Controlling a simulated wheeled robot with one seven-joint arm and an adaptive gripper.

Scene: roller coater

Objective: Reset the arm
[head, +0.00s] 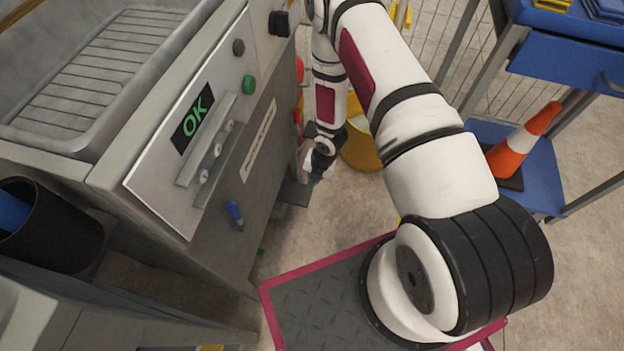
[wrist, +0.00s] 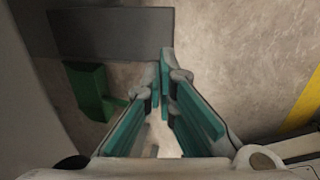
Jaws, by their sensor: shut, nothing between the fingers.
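My gripper (wrist: 164,72) shows in the wrist view with its teal-padded fingers brought together and nothing held between them. It points down over the concrete floor. In the head view my white arm with dark red panels rises from my base, bends at the top of the picture and hangs down beside the grey machine (head: 262,130). The gripper end (head: 312,172) is small there, close to the machine's right side, and its fingers are hard to make out.
The machine's panel (head: 160,150) shows a green OK display. A black bin (head: 75,235) stands at left. An orange-white cone (head: 525,140) sits on a blue shelf at right. The wrist view shows a dark plate (wrist: 112,33), a green block (wrist: 88,92) and a yellow floor line (wrist: 303,105).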

